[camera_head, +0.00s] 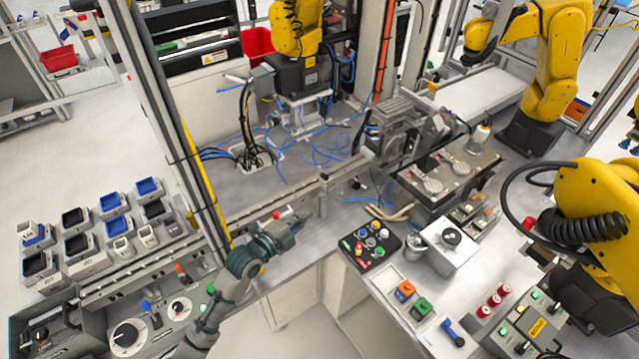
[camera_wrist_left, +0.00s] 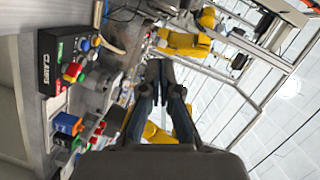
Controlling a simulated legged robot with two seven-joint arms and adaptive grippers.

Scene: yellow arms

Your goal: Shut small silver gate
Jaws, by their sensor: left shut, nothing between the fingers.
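A low silver rail (camera_head: 265,207) runs along the bench edge, just behind my left gripper. A short silver upright (camera_head: 323,196) stands on this rail, to the right of the gripper. I cannot clearly tell which part is the small silver gate, or whether it stands open. My left gripper (camera_head: 296,222) is shut and empty near the front edge of the bench, left of the upright. In the left wrist view its two dark fingers (camera_wrist_left: 160,73) are close together with nothing held. My right gripper is not in view.
A black button panel (camera_head: 370,246), labelled CLAMPS in the wrist view (camera_wrist_left: 68,62), lies right of the gripper. Blue cables (camera_head: 300,150) lie behind the rail. A yellow arm (camera_head: 590,230) stands at far right.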

